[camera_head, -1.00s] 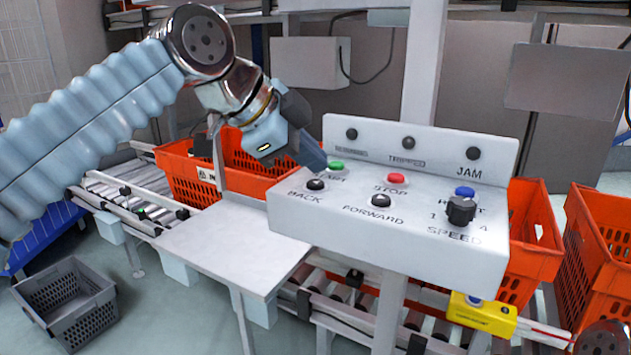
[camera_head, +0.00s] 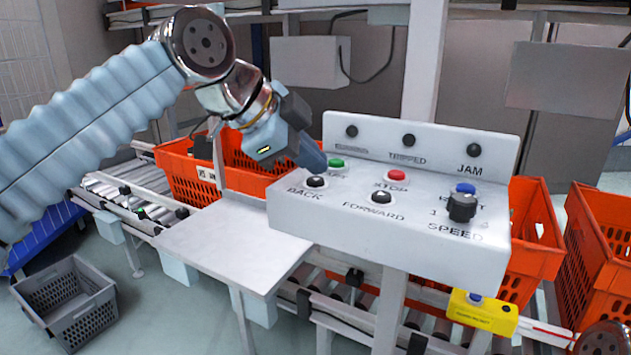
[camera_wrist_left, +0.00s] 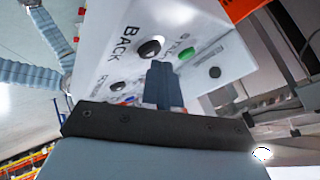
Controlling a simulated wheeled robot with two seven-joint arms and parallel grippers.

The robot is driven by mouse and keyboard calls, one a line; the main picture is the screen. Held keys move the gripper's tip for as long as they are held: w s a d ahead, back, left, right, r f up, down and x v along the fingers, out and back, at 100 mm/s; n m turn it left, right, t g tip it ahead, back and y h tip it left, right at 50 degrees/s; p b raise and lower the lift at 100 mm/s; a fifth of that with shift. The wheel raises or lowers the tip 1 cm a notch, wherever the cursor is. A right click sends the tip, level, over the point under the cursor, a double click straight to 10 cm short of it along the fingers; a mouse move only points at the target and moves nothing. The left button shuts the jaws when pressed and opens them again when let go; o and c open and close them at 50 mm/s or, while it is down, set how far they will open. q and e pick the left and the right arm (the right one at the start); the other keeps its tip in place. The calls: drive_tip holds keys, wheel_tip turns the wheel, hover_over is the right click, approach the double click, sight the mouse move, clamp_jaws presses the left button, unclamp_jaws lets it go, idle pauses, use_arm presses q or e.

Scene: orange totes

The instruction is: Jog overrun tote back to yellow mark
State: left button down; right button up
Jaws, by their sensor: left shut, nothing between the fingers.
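A white control box (camera_head: 390,235) carries a black BACK button (camera_head: 317,181), a black FORWARD button (camera_head: 381,197), a green button (camera_head: 336,163), a red STOP button (camera_head: 397,175), a blue button and a black SPEED knob (camera_head: 462,207). My left gripper (camera_head: 318,165) is shut and empty, its tip just above the BACK button and beside the green one. In the left wrist view the shut fingers (camera_wrist_left: 163,85) point at the panel near the BACK button (camera_wrist_left: 150,48); contact cannot be told. Orange totes stand on the conveyor at left (camera_head: 185,172) and right (camera_head: 535,235). No yellow mark is clearly identifiable.
A roller conveyor (camera_head: 125,187) runs behind and below the box. A white shelf (camera_head: 235,240) sits left of the box. A yellow box with a blue button (camera_head: 483,312) is at the lower right. A grey crate (camera_head: 70,300) lies on the floor.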

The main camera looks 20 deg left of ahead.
sight(311, 182)
use_arm(q)
drive_tip(key=shift+f+b, duration=0.35)
drive_tip(key=shift+f, duration=0.2)
idle(0.6)
drive_tip(key=shift+r, duration=0.1)
drive_tip(key=shift+r+p, duration=0.8)
drive_tip(key=shift+p, duration=0.05)
wheel_tip(311, 182, up, 3)
drive_tip(key=shift+f+p, duration=0.2)
drive_tip(key=shift+p, duration=1.05)
drive_tip(key=shift+r, duration=1.25)
